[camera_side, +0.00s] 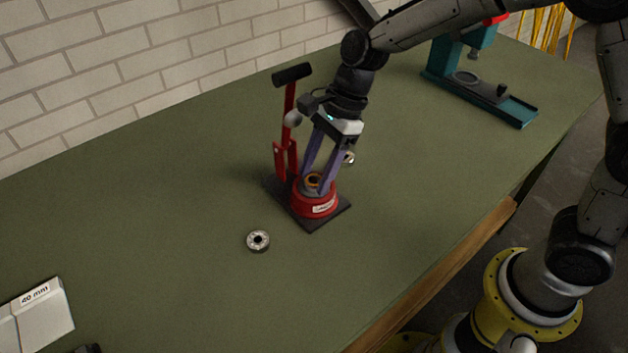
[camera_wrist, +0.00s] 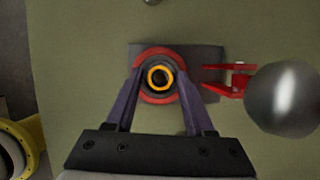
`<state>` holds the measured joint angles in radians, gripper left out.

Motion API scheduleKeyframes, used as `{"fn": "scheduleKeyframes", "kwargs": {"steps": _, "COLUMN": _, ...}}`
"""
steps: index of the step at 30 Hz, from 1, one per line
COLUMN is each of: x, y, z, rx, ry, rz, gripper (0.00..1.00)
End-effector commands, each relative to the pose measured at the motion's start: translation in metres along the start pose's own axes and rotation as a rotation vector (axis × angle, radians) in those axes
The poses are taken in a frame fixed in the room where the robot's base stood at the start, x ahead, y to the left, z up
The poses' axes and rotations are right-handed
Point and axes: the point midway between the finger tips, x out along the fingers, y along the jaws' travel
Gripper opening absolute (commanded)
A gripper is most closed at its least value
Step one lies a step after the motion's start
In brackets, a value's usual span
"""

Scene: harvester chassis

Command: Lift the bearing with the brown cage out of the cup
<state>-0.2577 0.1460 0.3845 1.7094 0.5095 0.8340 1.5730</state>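The bearing with the brown cage (camera_side: 313,181) sits in the top of a red cup (camera_side: 308,204); its cage shows as an orange-brown ring. The wrist view shows this bearing (camera_wrist: 160,78) centred in the cup's red rim (camera_wrist: 158,52). My gripper (camera_side: 317,180) points down over the cup, with its two purple fingers apart, one on each side of the bearing. In the wrist view my gripper (camera_wrist: 160,80) spans wider than the brown cage. Whether the fingertips touch the bearing's outer ring is hard to tell.
The cup stands on a dark plate (camera_side: 311,222) with a red lever (camera_side: 289,120) close behind left. A loose bearing (camera_side: 258,240) lies front left; another small ring (camera_side: 348,158) lies behind my gripper. A teal press (camera_side: 480,80) stands far right. The left of the bench is mostly clear.

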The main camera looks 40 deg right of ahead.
Motion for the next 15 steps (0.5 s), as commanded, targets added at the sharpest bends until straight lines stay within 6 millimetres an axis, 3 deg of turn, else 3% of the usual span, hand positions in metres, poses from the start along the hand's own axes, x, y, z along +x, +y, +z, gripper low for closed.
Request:
{"fn": "scheduleKeyframes", "kwargs": {"steps": 1, "x": -0.0002, "y": -0.0001, "z": 0.0000, "rx": 0.000, "ry": 0.000, "rz": 0.000, "gripper": 0.43}}
{"fn": "scheduleKeyframes", "kwargs": {"steps": 8, "x": -0.0004, "y": -0.0002, "z": 0.0000, "rx": 0.000, "ry": 0.000, "rz": -0.001, "gripper": 0.02}}
{"fn": "scheduleKeyframes", "kwargs": {"steps": 15, "x": -0.0007, "y": -0.0003, "z": 0.0003, "rx": 0.000, "ry": -0.001, "rz": -0.001, "gripper": 0.00}}
